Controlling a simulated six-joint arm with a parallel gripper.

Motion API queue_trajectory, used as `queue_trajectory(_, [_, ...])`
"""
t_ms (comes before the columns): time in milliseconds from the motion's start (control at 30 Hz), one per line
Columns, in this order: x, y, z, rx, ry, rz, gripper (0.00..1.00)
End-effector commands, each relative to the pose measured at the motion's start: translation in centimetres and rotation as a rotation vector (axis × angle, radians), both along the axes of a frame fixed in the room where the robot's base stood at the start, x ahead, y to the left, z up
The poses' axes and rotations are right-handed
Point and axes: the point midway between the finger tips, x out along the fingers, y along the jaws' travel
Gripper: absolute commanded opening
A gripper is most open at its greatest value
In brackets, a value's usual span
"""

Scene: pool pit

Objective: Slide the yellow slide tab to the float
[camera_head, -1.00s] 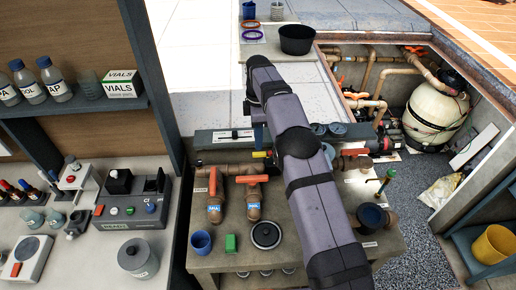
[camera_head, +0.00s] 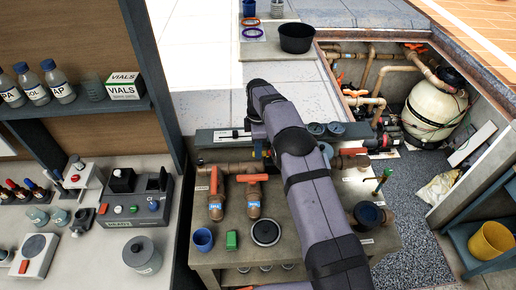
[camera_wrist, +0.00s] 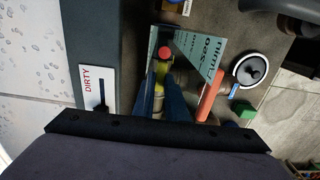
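In the wrist view, the yellow slide tab (camera_wrist: 160,78) shows between the two blue fingers of my gripper (camera_wrist: 161,87). The fingers stand apart on either side of the tab; I cannot tell whether they press on it. A red ball, apparently the float (camera_wrist: 165,53), sits just beyond the tab, in front of a teal printed card (camera_wrist: 198,62). A small gap or slight overlap between tab and float is hard to judge. In the head view my gripper (camera_head: 264,150) is down at the back of the bench, mostly hidden by my arm, with a trace of yellow beside it.
A DIRTY label with a slider (camera_wrist: 97,88) lies left of the fingers. Orange-handled valves (camera_head: 252,180), a blue cup (camera_head: 202,240), a green block (camera_head: 231,240) and a round black-and-white cap (camera_head: 265,232) stand on the bench front. Pipes run along the back.

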Motion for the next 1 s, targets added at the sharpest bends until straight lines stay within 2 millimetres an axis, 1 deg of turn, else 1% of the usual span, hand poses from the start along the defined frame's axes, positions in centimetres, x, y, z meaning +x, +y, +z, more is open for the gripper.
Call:
queue_trajectory(200, [0.0,0.0,0.1,0.0,0.001,0.0,0.0])
queue_trajectory(367, [0.0,0.0,1.0,-0.001,0.001,0.0,0.0])
queue_trajectory(567, [0.0,0.0,1.1,-0.001,0.003,0.0,0.0])
queue_trajectory(600, [0.0,0.0,1.1,-0.001,0.003,0.0,0.2])
queue_trajectory(633, [0.0,0.0,1.1,-0.001,0.003,0.0,0.27])
queue_trajectory(667, [0.0,0.0,1.1,-0.001,0.003,0.0,0.31])
queue_trajectory(1000, [0.0,0.0,1.2,-0.001,0.001,0.0,0.31])
